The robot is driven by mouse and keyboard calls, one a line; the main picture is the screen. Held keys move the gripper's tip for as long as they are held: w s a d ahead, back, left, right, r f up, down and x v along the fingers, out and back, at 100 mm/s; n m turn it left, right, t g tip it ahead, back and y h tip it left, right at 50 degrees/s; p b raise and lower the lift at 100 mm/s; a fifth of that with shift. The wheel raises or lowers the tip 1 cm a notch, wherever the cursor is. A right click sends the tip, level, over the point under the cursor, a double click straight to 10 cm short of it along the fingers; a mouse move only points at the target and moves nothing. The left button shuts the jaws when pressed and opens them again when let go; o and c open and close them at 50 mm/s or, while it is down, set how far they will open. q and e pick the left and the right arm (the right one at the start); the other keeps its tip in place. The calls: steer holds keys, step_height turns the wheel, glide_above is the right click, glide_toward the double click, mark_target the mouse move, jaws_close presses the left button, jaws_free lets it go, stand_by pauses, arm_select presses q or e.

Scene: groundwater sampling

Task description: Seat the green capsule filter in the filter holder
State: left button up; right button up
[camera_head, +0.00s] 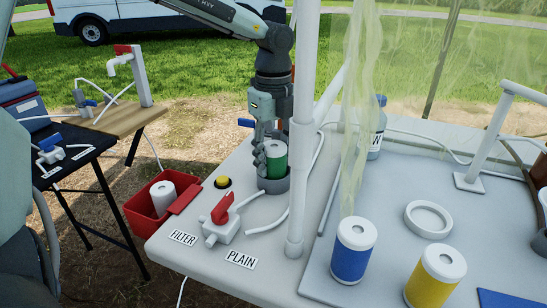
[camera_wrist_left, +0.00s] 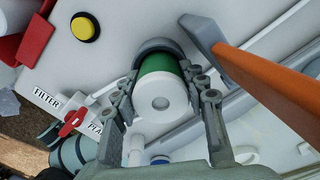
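The green capsule filter (camera_head: 275,160) has a white cap and stands upright at the dark grey filter holder (camera_head: 274,184) on the table. In the left wrist view the filter (camera_wrist_left: 160,90) shows cap-first, with the holder's curved rim (camera_wrist_left: 158,45) behind it. My left gripper (camera_head: 262,152) reaches down from above, one finger in front of the filter. In the left wrist view its fingers (camera_wrist_left: 163,92) lie on both sides of the filter and appear closed on it. The filter's lower end is hidden, so its depth in the holder cannot be told. My right gripper is not seen.
A white post (camera_head: 302,150) stands close right of the holder. A red-handled valve (camera_head: 221,212), a yellow button (camera_head: 222,182) and tubing lie nearby. Blue (camera_head: 352,249) and yellow (camera_head: 435,277) capsules stand at the front right. An orange bar (camera_wrist_left: 265,80) crosses the wrist view beside the gripper.

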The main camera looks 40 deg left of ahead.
arm_select(q)
steer(key=o, duration=0.4)
steer(key=shift+r, duration=0.1)
step_height(320, 180, up, 12)
steer(key=shift+r, duration=0.1)
stand_by(0.8)
